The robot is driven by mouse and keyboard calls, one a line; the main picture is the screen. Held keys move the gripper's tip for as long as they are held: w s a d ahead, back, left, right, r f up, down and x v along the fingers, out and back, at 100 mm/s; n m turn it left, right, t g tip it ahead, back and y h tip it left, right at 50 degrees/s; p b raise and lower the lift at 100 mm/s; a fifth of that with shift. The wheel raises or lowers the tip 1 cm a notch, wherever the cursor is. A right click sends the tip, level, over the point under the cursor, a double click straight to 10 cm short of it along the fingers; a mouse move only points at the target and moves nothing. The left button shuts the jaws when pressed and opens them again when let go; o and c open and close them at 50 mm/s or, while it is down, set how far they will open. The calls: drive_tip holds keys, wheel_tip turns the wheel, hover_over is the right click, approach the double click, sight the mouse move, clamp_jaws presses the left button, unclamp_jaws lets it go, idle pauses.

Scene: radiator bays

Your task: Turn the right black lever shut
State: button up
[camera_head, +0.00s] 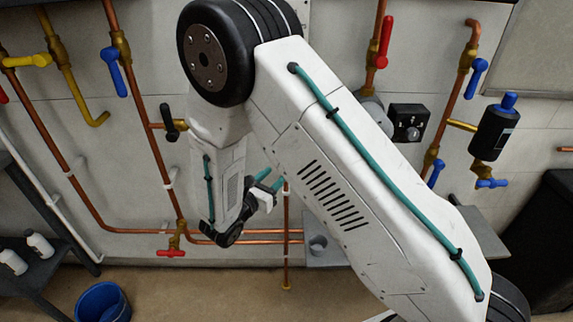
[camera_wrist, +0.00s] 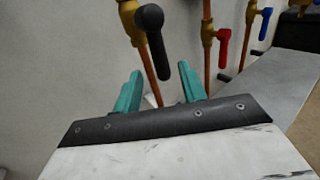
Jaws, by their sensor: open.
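In the wrist view a black lever (camera_wrist: 154,40) hangs from a brass valve (camera_wrist: 128,20) on a copper pipe. Its handle points down, roughly along the pipe. My gripper (camera_wrist: 160,72) has its two teal fingers spread apart with nothing between them. The lever's lower end shows just above the gap between the fingertips; I cannot tell whether they touch. In the head view my gripper (camera_head: 270,180) is partly hidden by my arm, and this lever cannot be made out there. Another black lever (camera_head: 171,126) shows left of my arm on a copper pipe branch.
A red lever (camera_wrist: 222,47) and a blue lever (camera_wrist: 265,23) stand right of the black one in the wrist view. A grey shelf (camera_wrist: 262,88) lies at the right. A black bottle (camera_head: 494,130) hangs at the wall. A blue bucket (camera_head: 103,301) stands on the floor.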

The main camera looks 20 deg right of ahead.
drive_tip(key=x, duration=0.7)
drive_tip(key=shift+w+d+f, duration=0.1)
drive_tip(key=shift+w+d, duration=0.15)
clamp_jaws()
